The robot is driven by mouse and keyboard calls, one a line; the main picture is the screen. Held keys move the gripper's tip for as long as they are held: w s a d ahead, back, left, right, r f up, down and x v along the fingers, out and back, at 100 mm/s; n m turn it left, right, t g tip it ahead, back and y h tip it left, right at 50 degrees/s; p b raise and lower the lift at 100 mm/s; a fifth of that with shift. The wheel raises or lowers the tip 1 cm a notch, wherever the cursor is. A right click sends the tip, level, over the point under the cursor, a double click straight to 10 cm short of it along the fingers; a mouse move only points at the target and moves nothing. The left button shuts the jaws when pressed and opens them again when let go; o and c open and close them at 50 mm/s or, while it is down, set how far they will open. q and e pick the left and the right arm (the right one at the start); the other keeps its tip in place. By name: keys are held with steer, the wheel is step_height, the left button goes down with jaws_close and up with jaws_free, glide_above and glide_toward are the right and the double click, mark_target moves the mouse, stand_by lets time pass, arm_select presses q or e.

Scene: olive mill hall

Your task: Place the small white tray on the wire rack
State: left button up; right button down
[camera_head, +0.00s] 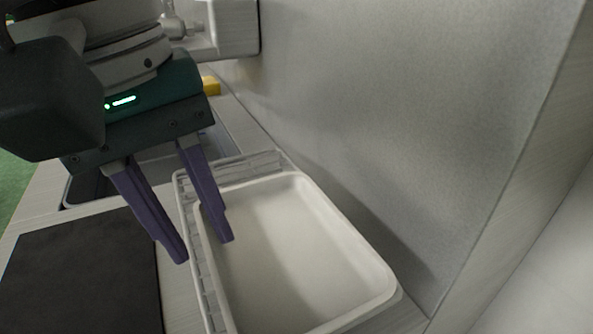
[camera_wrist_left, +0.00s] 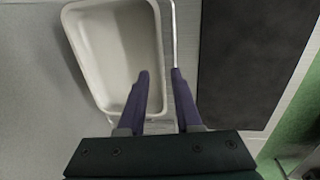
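The small white tray (camera_head: 295,250) is a shallow rectangular tray with rounded corners and looks empty. It lies over the wire rack (camera_head: 252,168), whose pale rim and grey slatted surface show along the tray's far and left sides. The tray also shows in the left wrist view (camera_wrist_left: 112,50). My left gripper (camera_head: 207,250) is open, with one finger over the tray's inside and the other outside its left rim. In the left wrist view the fingers (camera_wrist_left: 160,73) stand apart on either side of the rim. Whether they touch it cannot be told. My right gripper is not in view.
A dark flat mat (camera_head: 80,275) lies left of the rack. A grey wall (camera_head: 400,100) rises close on the right. Behind the gripper is a sunken basin (camera_head: 75,190), partly hidden, and a small yellow object (camera_head: 211,86) stands farther back.

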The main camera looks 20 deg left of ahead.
arm_select(q)
step_height(320, 180, up, 8)
steer(key=s+p, duration=0.1)
steer(key=p, duration=0.1)
steer(key=shift+a, duration=0.4)
